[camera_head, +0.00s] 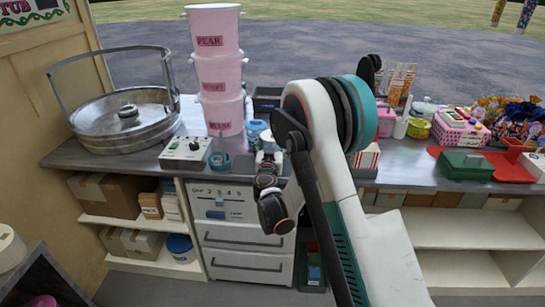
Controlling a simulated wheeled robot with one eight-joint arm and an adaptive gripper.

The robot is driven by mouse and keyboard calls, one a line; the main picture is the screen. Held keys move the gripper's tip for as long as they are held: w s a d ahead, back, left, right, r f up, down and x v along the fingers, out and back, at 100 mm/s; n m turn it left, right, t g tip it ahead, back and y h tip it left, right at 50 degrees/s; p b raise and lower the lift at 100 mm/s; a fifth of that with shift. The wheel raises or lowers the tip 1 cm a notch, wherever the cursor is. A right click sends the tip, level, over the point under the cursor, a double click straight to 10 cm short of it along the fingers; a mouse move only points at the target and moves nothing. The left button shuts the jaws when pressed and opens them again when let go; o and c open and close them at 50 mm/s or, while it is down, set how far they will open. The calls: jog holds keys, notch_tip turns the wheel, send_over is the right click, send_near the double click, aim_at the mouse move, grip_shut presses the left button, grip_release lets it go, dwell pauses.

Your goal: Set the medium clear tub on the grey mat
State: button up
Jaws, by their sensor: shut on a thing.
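My gripper (268,160) is small and dark in the view, at the counter's front edge left of my raised arm. It is seen from behind and its fingers are mostly hidden by my wrist. It is shut on a pale bluish tub (268,140), which shows just beyond it; I cannot tell from here whether it is the medium clear one. Other blue and white tubs (255,129) stand just left of it. I cannot make out the grey mat; my arm covers part of the counter.
A stack of pink buckets (219,75), a metal pan (125,118), a control box (185,149) and a teal pot stand to the left. A dark crate (266,97) is behind. A pink basket (460,130), green box (465,166) and red tray (512,166) crowd the right.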

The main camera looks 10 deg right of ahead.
notch_tip(320, 180, down, 4)
jog(key=shift+f+b, duration=0.1)
jog(key=shift+b, duration=0.7)
jog(key=o, duration=0.7)
